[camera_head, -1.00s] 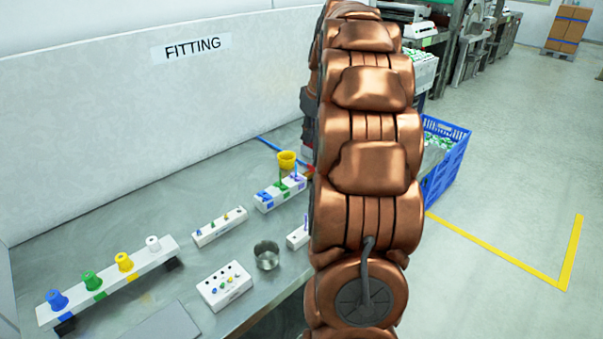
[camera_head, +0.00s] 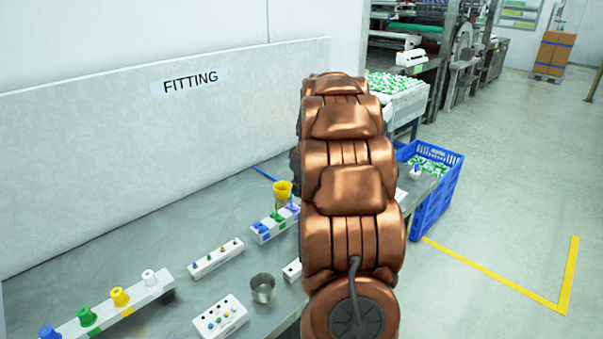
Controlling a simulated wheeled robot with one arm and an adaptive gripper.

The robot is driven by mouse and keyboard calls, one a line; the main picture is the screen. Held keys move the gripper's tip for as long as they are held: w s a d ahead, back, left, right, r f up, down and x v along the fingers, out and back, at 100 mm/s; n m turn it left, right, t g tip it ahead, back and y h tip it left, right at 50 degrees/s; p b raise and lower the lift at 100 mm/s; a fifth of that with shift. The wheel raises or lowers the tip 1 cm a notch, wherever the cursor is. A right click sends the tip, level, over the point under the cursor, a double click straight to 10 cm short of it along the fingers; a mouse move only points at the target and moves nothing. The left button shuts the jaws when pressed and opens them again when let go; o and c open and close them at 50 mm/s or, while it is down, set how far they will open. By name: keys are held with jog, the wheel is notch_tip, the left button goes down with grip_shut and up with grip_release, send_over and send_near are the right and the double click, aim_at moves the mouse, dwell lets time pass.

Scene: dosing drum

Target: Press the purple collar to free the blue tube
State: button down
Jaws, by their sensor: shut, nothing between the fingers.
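A blue tube (camera_head: 265,173) lies on the bench behind the yellow cup, and only a short stretch shows. A white block (camera_head: 260,236) with blue, green and purple patches stands in front of the cup. A small purple part (camera_head: 293,208) shows at its right end, against my arm; I cannot tell whether it is the purple collar. My copper arm hides the bench to the right of this block. My gripper is hidden behind the arm, and only a dark part shows at the arm's left edge.
A yellow cup (camera_head: 282,189), a metal cup (camera_head: 262,288), a holed white block (camera_head: 221,316), a small peg block (camera_head: 215,258) and a rack of coloured caps (camera_head: 135,303) stand on the bench. A blue crate (camera_head: 437,190) is at right.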

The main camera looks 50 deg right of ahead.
aim_at(296, 212)
jog(key=shift+s+p+x, duration=0.15)
jog(key=shift+p+x, duration=0.05)
jog(key=shift+x, duration=0.7)
jog(key=shift+s+p+x, duration=0.2)
jog(key=shift+p+x, duration=0.05)
jog(key=shift+x, duration=0.65)
jog(key=shift+s+p+x, duration=0.15)
jog(key=shift+p+x, duration=0.05)
jog(key=shift+x, duration=0.7)
jog(key=shift+f, duration=0.15)
jog(key=shift+f+b, duration=0.85)
jog(key=shift+b, duration=0.15)
jog(key=shift+s, duration=0.1)
jog(key=shift+a+f, duration=0.1)
jog(key=shift+f, duration=0.05)
jog(key=shift+r, duration=0.35)
jog(key=w+b+v, duration=0.1)
jog(key=b+v, duration=0.1)
jog(key=v, duration=1.2)
